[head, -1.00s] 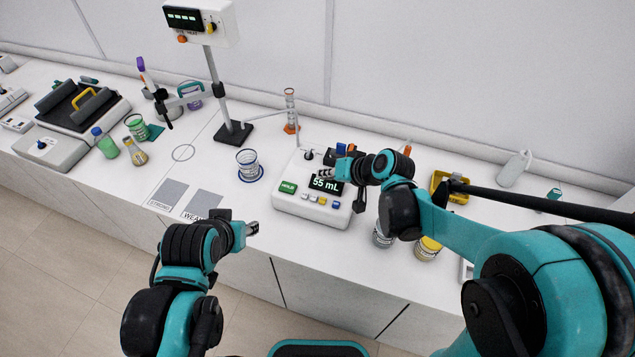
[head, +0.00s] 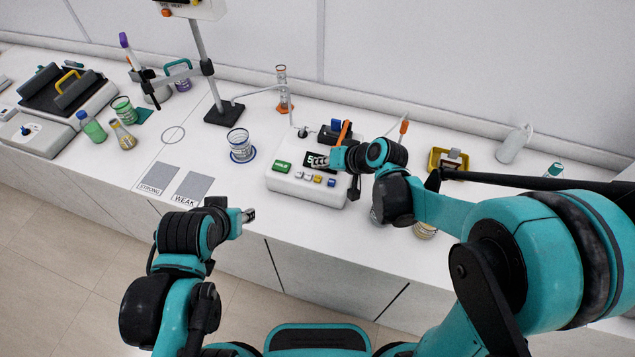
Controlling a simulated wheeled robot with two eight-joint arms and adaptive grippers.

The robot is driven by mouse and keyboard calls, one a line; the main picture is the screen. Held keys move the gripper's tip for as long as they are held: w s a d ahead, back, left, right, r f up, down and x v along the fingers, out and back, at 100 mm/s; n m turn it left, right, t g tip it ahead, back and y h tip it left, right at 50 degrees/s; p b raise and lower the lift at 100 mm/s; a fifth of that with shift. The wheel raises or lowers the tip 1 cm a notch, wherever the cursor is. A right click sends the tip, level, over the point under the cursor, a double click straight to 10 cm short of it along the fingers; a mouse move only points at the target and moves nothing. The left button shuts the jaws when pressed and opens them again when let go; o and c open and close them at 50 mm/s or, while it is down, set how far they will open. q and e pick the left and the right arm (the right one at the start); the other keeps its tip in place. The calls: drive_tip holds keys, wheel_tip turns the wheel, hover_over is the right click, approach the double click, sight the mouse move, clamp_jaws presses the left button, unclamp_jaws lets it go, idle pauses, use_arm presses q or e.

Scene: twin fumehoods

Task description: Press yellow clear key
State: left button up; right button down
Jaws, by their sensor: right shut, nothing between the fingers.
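The yellow key (head: 318,179) is in a row of small keys on the front of a white device (head: 285,187), between a pale key and a blue key (head: 331,182). A green key (head: 282,167) is at the left. My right gripper (head: 318,161) is shut and empty, just behind the yellow key in the picture. It covers much of the dark display (head: 309,156); only part of the reading shows. The tip appears apart from the yellow key, but its height is hard to judge. My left gripper (head: 248,214) is in front of the bench, away from the device; its jaws are too small to read.
A beaker (head: 240,146) stands left of the device, near a stand (head: 224,113). Grey pads (head: 193,186) lie at the front left. A yellow tray (head: 436,158) is at the right. Containers beside the device are partly hidden by my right arm.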

sight(320, 179)
drive_tip(key=shift+f+b, duration=1.1)
drive_tip(key=shift+f, duration=0.6)
drive_tip(key=shift+f+b, duration=0.35)
drive_tip(key=shift+b, duration=0.05)
drive_tip(key=shift+f+b, duration=0.4)
idle(0.5)
drive_tip(key=shift+r, duration=0.1)
drive_tip(key=shift+r+p, duration=0.65)
drive_tip(key=shift+r, duration=0.1)
wheel_tip(320, 179, up, 5)
drive_tip(key=p, duration=0.4)
